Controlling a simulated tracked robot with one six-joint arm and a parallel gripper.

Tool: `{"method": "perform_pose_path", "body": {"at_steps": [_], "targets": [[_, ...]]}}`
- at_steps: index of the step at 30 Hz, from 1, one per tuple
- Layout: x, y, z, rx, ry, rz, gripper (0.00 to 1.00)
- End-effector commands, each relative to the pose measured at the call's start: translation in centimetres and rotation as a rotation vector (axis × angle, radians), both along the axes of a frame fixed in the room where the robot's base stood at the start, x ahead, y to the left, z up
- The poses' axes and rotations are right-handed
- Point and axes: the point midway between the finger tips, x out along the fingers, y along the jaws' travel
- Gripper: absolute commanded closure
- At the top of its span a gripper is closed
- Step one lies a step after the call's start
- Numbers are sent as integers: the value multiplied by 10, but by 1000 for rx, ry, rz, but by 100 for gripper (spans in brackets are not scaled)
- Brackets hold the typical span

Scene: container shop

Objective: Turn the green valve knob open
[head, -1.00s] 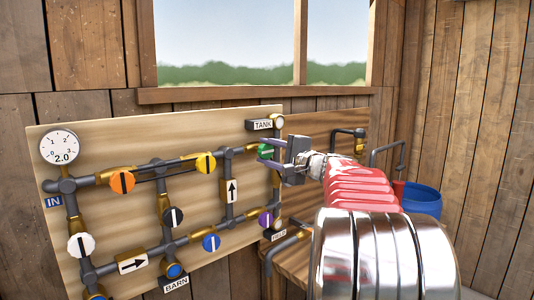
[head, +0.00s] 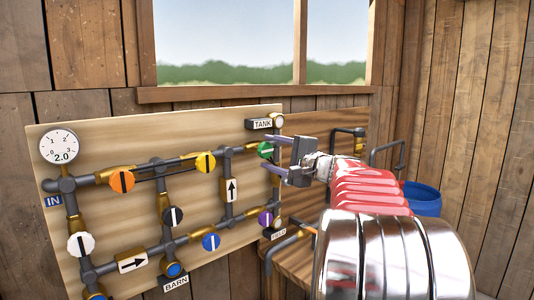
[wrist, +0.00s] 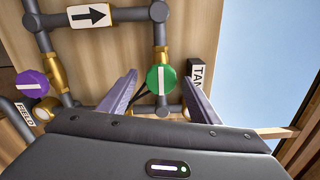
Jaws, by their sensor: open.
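The green valve knob (head: 265,149) is at the upper right of the pipe board, below the TANK label. It is round with a white stripe. In the wrist view, the green knob (wrist: 160,79) faces me and its stripe runs in line with the pipe behind it. My gripper (head: 266,152) is open in front of the knob, with one finger above and one below it in the head view. In the wrist view, a fingertip of my gripper (wrist: 160,76) stands on each side of the knob, with a gap on both sides. The jaws are empty.
Other knobs share the board, among them yellow (head: 205,162), orange (head: 122,182) and purple (head: 265,219). The TANK label (head: 264,123) is just above the green knob. A gauge (head: 59,146) reads 2.0. A blue barrel (head: 424,200) stands at right, behind my arm.

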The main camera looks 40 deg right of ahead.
Motion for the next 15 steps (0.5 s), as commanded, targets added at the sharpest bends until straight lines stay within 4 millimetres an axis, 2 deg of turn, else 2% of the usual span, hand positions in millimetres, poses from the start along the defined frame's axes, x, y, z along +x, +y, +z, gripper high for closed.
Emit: {"method": "perform_pose_path", "body": {"at_steps": [15], "targets": [[-90,-1,-1,0,1,-3,43]]}}
